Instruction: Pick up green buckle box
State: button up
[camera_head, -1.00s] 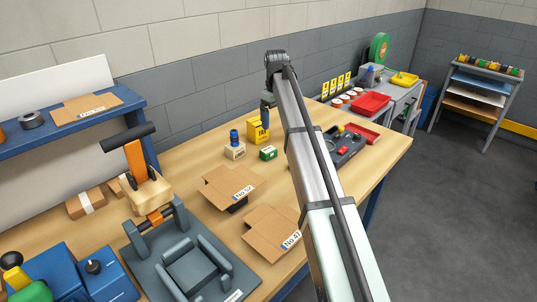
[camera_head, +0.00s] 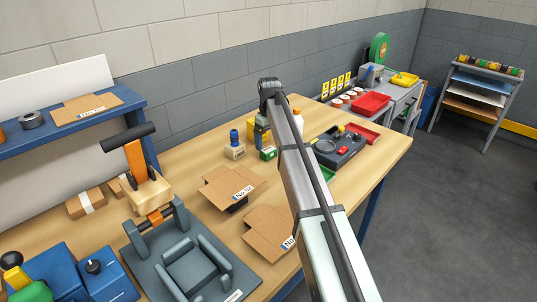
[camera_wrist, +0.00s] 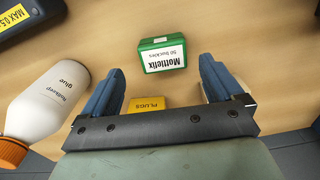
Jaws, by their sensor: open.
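The green buckle box (camera_head: 268,153) stands on the wooden bench, just right of a small carton with a blue-topped item. In the wrist view the green box (camera_wrist: 163,54), with a white label reading "Mottlefix 50 buckles", lies just beyond the fingertips, roughly centred between them. My gripper (camera_wrist: 162,74) is open, its two blue fingers spread wider than the box and not touching it. In the head view my gripper (camera_head: 264,139) hangs above and behind the green box, in front of the yellow box, and is partly hidden by my arm.
A yellow box (camera_wrist: 147,103) marked "PLUGS" shows between the fingers, partly covered by the gripper. A white glue bottle (camera_wrist: 48,98) with an orange cap is close on the left. The small carton (camera_head: 235,152) stands beside the green box. Open cardboard boxes (camera_head: 233,184) lie nearer.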

aim_at(268, 149)
jog(key=f, duration=0.5)
jog(key=shift+s+a, duration=0.15)
jog(key=shift+s, duration=0.05)
jog(key=shift+r, duration=0.1)
jog(key=c, duration=1.1)
jog(key=shift+c, duration=0.2)
